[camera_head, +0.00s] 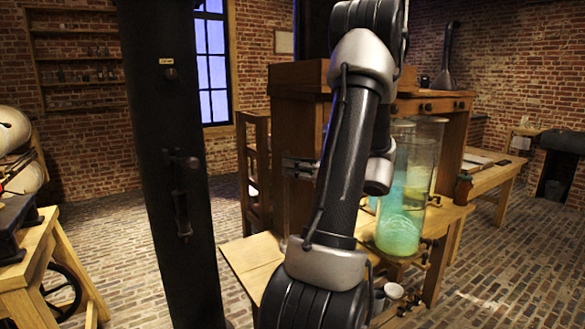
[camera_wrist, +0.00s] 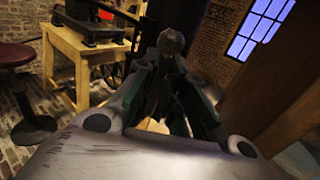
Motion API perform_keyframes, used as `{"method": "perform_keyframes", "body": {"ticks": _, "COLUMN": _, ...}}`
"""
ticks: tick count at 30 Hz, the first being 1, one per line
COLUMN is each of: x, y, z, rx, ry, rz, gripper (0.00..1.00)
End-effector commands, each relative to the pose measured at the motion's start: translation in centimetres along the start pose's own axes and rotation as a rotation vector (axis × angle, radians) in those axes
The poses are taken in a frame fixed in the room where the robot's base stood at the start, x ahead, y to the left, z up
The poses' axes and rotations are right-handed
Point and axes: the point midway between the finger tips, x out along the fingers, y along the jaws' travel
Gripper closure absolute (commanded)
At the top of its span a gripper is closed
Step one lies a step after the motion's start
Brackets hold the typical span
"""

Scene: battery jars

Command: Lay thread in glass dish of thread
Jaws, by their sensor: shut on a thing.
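My gripper (camera_wrist: 172,45) shows in the wrist view with its dark fingers drawn together at the tips. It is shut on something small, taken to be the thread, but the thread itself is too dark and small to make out. I cannot identify the glass dish of thread in either view.
Tall glass jars with blue-green liquid (camera_head: 404,200) stand on the wooden bench right of my arm. A reddish-brown bottle (camera_head: 463,188) stands beside them. A dark column (camera_head: 172,150) rises at left. In the wrist view a wooden table (camera_wrist: 85,50) and stool (camera_wrist: 25,60) stand left.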

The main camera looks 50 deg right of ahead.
Motion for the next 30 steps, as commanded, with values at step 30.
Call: {"method": "perform_keyframes", "body": {"ticks": 30, "x": -0.1, "y": 0.0, "z": -7.7, "rx": -0.002, "ry": 0.0, "rz": -0.002, "gripper": 1.0}}
